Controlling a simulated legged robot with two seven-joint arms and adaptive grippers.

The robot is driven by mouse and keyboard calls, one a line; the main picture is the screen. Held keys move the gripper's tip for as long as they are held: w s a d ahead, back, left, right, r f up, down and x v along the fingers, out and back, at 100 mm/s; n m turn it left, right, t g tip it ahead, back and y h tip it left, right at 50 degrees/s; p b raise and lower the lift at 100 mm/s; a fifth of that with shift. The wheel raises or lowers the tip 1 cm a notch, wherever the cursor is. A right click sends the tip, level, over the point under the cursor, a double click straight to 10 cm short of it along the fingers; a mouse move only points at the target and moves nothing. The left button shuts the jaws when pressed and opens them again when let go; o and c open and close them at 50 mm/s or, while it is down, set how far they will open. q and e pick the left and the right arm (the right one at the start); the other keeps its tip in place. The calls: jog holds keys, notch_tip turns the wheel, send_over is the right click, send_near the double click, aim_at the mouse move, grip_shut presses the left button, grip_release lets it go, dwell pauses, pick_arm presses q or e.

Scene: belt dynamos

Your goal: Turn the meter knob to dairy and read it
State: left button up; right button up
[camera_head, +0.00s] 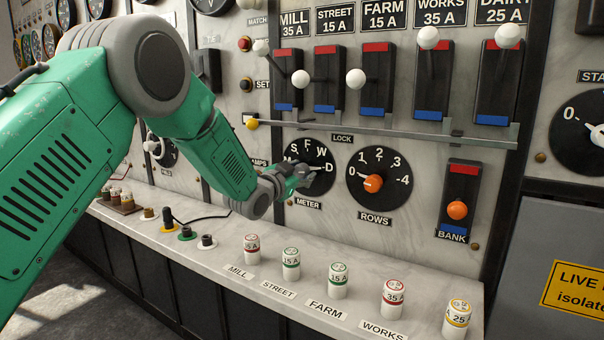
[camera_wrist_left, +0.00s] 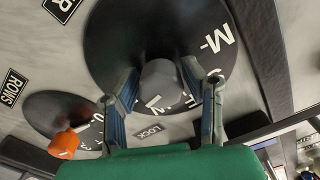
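The meter selector (camera_head: 304,150) is a black dial with white letters M, S, F, W and D, in the middle of the panel above the METER label. It fills the top of the left wrist view (camera_wrist_left: 110,50). Its grey knob (camera_wrist_left: 160,82) with a white mark lies between the fingers there; the head view hides it. My left gripper (camera_head: 304,178) is at the dial, its two fingers (camera_wrist_left: 160,74) on either side of the knob. I cannot tell whether they press on it, nor which letter the mark points to. My right gripper is not in view.
The ROWS dial (camera_head: 378,178) with its orange knob is close on the right. The orange BANK switch (camera_head: 457,210) is beyond it. Levers (camera_head: 356,79) and a metal lock bar (camera_head: 400,131) are above. Several labelled fuses (camera_head: 338,281) stand on the ledge below.

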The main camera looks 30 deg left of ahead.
pick_arm(q)
jog(key=shift+o, duration=0.3)
jog(key=s+a, duration=0.1)
jog(key=s, duration=1.1)
jog(key=shift+w+f, duration=0.1)
jog(key=shift+f, duration=0.05)
